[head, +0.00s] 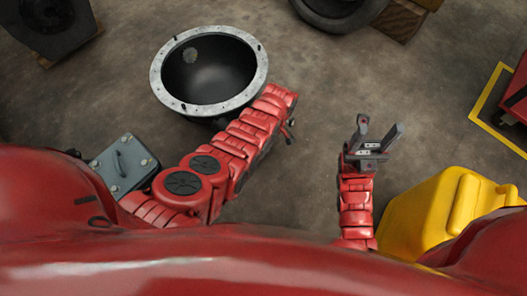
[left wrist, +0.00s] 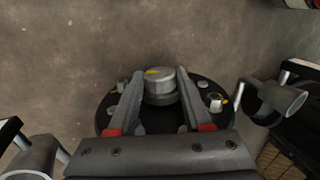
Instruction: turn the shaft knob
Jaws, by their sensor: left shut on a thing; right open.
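The shaft knob (left wrist: 161,78) is a short grey cylinder with a yellow mark on its top face, in the upper middle of the left wrist view. It stands on a dark round plate (left wrist: 104,112) with several small bolts or studs. My left gripper (left wrist: 159,92) has one finger on each side of the knob and is shut on it. In the head view the left arm reaches toward the middle, and its gripper and the knob are hidden there. My right gripper (head: 378,133) is open and empty, above the floor right of the middle.
A large black bowl-shaped housing with a pale bolted rim (head: 158,75) lies beyond the left arm. A grey box (head: 122,163) with a handle is at the left. A yellow container (head: 431,208) stands right of my right gripper. Pipe-like metal parts (left wrist: 273,100) flank the plate.

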